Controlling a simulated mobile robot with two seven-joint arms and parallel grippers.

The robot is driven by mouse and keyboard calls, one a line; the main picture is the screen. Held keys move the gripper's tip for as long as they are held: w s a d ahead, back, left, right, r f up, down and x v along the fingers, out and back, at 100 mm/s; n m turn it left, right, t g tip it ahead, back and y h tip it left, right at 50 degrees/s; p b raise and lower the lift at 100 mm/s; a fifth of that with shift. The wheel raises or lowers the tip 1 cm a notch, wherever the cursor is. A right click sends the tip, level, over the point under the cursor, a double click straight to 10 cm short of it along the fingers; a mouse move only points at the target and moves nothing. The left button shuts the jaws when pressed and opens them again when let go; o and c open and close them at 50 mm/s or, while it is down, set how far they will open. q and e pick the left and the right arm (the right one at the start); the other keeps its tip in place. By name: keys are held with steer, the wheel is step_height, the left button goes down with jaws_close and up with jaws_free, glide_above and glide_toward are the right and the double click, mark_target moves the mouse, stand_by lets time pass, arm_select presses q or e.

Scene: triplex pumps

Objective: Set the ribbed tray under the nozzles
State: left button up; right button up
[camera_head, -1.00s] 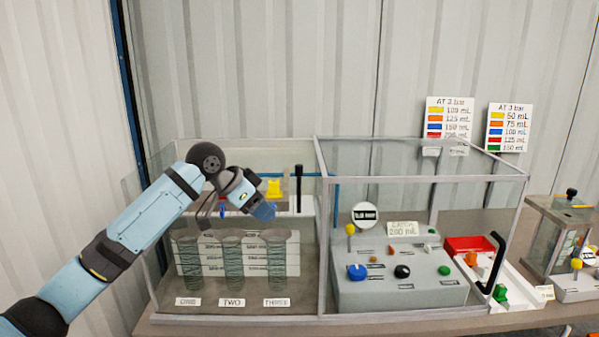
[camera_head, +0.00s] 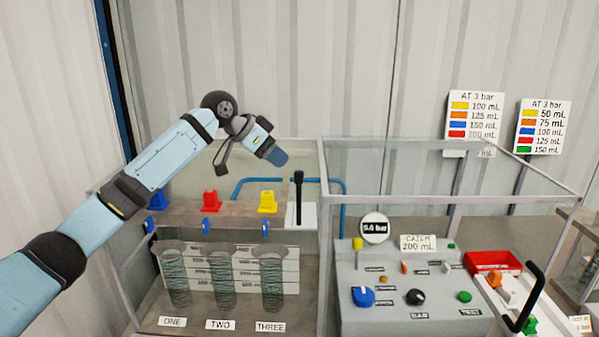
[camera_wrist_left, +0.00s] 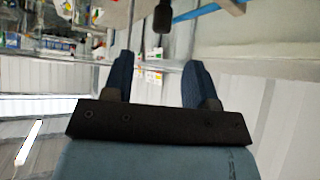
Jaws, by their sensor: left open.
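My left gripper (camera_head: 276,157) is above the glass case at the back left, and it is empty. In the left wrist view its two blue fingers stand apart (camera_wrist_left: 158,82). Below stand three ribbed clear cylinders (camera_head: 221,282) labelled ONE, TWO and THREE. I cannot make out a ribbed tray for certain. My right gripper is not in view.
Glass case walls and a metal rim (camera_head: 450,145) surround the cylinders. A grey control box (camera_head: 405,300) with knobs and a gauge stands to the right. A black lever (camera_head: 298,195) rises beside the yellow fitting.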

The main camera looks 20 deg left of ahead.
mark_target(297, 172)
arm_select(q)
steer(key=p+x, duration=0.1)
steer(key=x, duration=0.8)
steer(key=shift+w+d+f, duration=0.15)
steer(key=shift+w+f, duration=0.05)
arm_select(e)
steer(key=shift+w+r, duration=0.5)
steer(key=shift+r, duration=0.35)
arm_select(q)
steer(key=shift+c, duration=0.9)
jaws_close()
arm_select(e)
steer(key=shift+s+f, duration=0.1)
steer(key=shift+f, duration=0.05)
